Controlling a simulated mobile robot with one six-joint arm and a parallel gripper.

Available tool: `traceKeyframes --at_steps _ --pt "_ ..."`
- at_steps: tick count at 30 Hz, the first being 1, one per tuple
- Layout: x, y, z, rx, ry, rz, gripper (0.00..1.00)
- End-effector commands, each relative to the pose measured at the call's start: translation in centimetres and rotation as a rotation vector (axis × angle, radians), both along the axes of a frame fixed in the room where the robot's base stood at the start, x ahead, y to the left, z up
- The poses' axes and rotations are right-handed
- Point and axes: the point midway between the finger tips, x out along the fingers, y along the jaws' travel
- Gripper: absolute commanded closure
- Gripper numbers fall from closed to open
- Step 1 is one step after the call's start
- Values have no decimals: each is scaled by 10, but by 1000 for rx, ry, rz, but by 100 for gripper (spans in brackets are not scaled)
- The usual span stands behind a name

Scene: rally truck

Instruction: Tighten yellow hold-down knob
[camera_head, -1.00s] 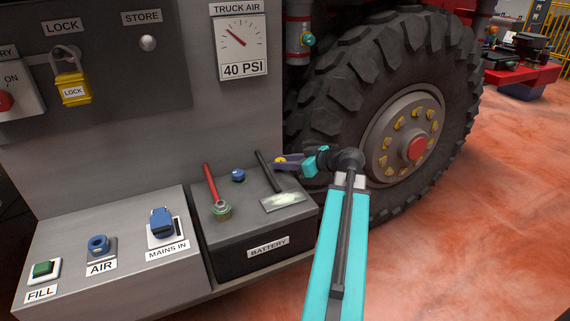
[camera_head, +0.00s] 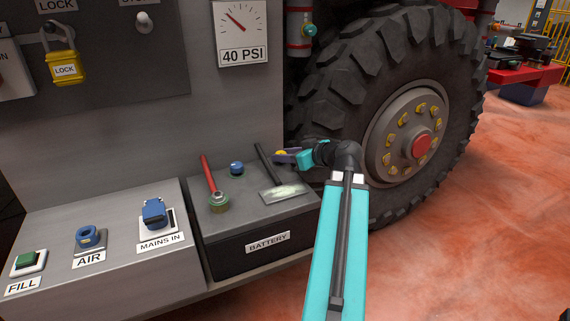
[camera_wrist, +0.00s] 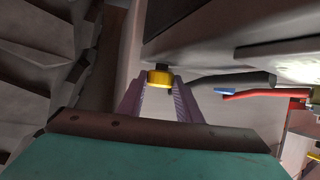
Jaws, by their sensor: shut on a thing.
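The yellow hold-down knob (camera_wrist: 160,78) sits between the two fingertips of my gripper (camera_wrist: 160,92) in the wrist view. My gripper is shut on it. In the head view the knob (camera_head: 281,153) shows as a small yellow spot at the tips of my gripper (camera_head: 284,156), at the back right corner of the battery box (camera_head: 240,240). The gripper points left, and its fingers partly hide the knob. How tightly the knob is seated cannot be told.
The truck tyre (camera_head: 365,100) stands close behind my arm. A panel with AIR and MAINS IN sockets (camera_head: 100,245) lies left.

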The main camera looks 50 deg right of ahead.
Motion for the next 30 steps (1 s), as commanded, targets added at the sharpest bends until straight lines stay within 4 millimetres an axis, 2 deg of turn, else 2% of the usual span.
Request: traceKeyframes --at_steps 30 --pt "-1 3 -1 -4 -8 -165 91"
